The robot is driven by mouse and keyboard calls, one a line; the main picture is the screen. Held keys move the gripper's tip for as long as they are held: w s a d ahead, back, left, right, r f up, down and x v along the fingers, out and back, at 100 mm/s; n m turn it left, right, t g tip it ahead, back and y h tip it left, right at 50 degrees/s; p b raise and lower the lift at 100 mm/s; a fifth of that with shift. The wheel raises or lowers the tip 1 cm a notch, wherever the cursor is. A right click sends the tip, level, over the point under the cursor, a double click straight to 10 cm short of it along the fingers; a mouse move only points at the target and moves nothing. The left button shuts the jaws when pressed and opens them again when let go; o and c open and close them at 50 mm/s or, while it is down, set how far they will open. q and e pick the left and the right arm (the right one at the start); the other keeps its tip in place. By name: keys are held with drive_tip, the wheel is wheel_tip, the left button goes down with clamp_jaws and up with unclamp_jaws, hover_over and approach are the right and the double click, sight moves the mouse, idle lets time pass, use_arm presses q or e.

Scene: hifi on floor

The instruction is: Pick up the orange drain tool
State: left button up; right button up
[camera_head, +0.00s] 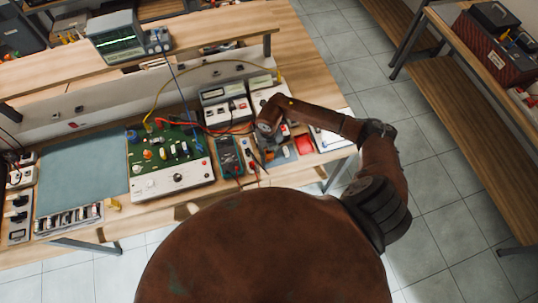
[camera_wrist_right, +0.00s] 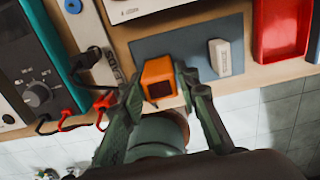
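The orange block-shaped tool (camera_wrist_right: 158,78) shows in the right wrist view, at the front edge of a grey-blue mat (camera_wrist_right: 205,45) on the workbench. My right gripper (camera_wrist_right: 159,80) has one finger on each side of it, with the fingertips close against its sides. I see no clear gap, but I cannot tell whether the fingers press on it. In the head view my right arm reaches over the bench and its gripper (camera_head: 273,138) is over the mat area. My left gripper is out of view.
A grey-white block (camera_wrist_right: 220,57) lies right of the fingers, and a red tray (camera_wrist_right: 283,28) stands beyond it. A multimeter (camera_wrist_right: 35,85) with red and black leads is close on the left. A green circuit board (camera_head: 165,155) stands further left. The bench edge is close below.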

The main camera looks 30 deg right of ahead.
drive_tip(key=c, duration=0.6)
drive_tip(key=shift+c, duration=0.3)
drive_tip(key=shift+r, duration=0.15)
